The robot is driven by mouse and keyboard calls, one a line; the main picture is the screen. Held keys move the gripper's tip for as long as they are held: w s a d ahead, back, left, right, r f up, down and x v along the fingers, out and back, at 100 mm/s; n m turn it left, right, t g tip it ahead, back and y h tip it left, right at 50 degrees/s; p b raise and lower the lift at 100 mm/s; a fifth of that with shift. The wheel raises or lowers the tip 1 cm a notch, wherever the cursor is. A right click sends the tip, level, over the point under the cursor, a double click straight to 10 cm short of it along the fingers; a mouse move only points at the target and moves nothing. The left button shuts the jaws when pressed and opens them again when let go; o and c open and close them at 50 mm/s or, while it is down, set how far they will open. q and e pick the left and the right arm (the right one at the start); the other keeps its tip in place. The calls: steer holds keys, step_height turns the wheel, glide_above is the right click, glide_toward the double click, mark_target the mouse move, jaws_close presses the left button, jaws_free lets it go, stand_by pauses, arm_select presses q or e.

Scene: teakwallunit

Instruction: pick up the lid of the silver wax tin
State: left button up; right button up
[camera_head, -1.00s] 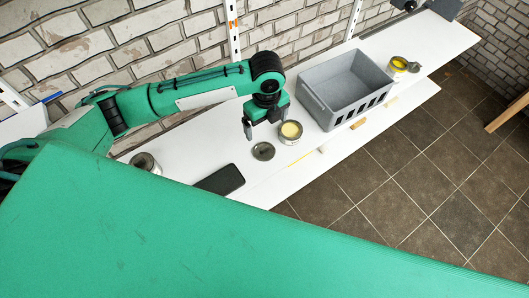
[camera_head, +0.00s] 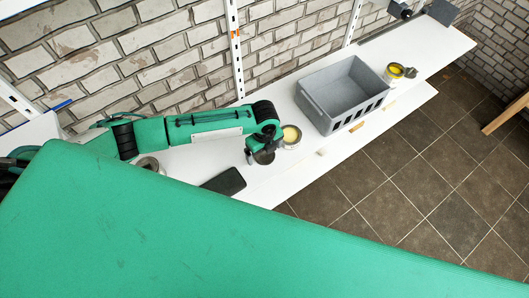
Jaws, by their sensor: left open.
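The silver wax tin (camera_head: 291,137) stands open on the white shelf, with pale yellow wax showing inside. Its round dark grey lid (camera_head: 264,158) lies flat on the shelf just left of the tin. My left gripper (camera_head: 264,153) is low over the lid, pointing down and open. One finger shows at the lid's left side and the other near its right side, close to the tin. The gripper partly hides the lid, and I cannot tell whether the fingers touch it. My right gripper is not in view.
A grey crate (camera_head: 330,112) stands right of the tin. Another open tin with yellow contents (camera_head: 397,73) is farther right. A dark flat slab (camera_head: 224,182) lies left of the lid. A round tin (camera_head: 148,164) is partly hidden at left. A brick wall runs behind the shelf.

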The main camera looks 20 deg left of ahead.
arm_select(q)
steer(key=shift+f, duration=0.1)
steer(key=shift+c, duration=0.4)
steer(key=c, duration=1)
